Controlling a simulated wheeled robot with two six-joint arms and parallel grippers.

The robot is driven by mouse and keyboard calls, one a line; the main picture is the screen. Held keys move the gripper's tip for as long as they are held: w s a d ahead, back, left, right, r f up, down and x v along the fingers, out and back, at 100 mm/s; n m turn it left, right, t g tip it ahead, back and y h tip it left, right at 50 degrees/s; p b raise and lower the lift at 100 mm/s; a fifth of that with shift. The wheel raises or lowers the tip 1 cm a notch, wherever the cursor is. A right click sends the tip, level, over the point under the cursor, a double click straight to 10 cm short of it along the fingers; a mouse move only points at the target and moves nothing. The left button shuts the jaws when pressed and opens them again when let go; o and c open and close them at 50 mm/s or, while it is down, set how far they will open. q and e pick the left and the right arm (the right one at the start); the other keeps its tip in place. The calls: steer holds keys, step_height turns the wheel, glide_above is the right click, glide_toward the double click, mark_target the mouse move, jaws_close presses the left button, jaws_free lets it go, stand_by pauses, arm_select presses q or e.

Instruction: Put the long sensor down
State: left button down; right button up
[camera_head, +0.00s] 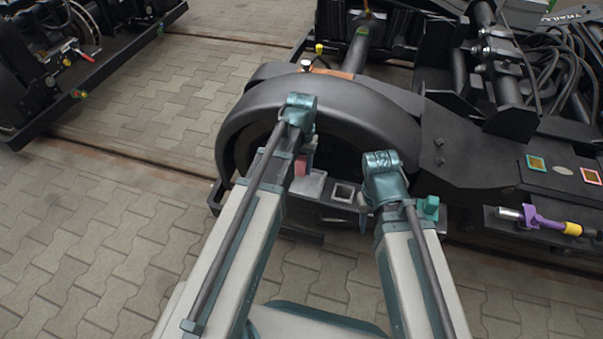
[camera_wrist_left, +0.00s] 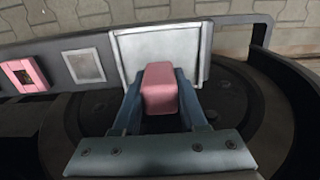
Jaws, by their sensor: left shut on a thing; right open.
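A pink block (camera_wrist_left: 160,88), which I take for the long sensor, is held between the fingers of my left gripper (camera_wrist_left: 160,102). In the head view the block (camera_head: 300,167) shows small below my left gripper (camera_head: 304,158). A square silver-framed plate (camera_wrist_left: 158,48) lies just beyond and below the block; it also shows in the head view (camera_head: 311,186). I cannot tell whether block and plate touch. The block's lower end is hidden. My right gripper (camera_head: 396,202) is open beside the wheel's near right side.
A large black wheel cover (camera_head: 330,100) arches behind my grippers. A second framed square (camera_head: 343,192) sits right of the plate. A purple and yellow part with a metal tip (camera_head: 545,221) lies on the black frame at right. Paved floor (camera_head: 100,240) is clear at left.

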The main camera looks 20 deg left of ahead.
mark_target(301, 173)
arm_select(q)
steer(key=shift+f+b, duration=1.75)
steer(key=shift+b, duration=0.05)
steer(key=shift+f, duration=0.15)
steer(key=shift+c, duration=2.2)
jaws_free()
step_height(301, 173, up, 12)
steer(key=p, duration=1.2)
steer(key=shift+r, duration=0.25)
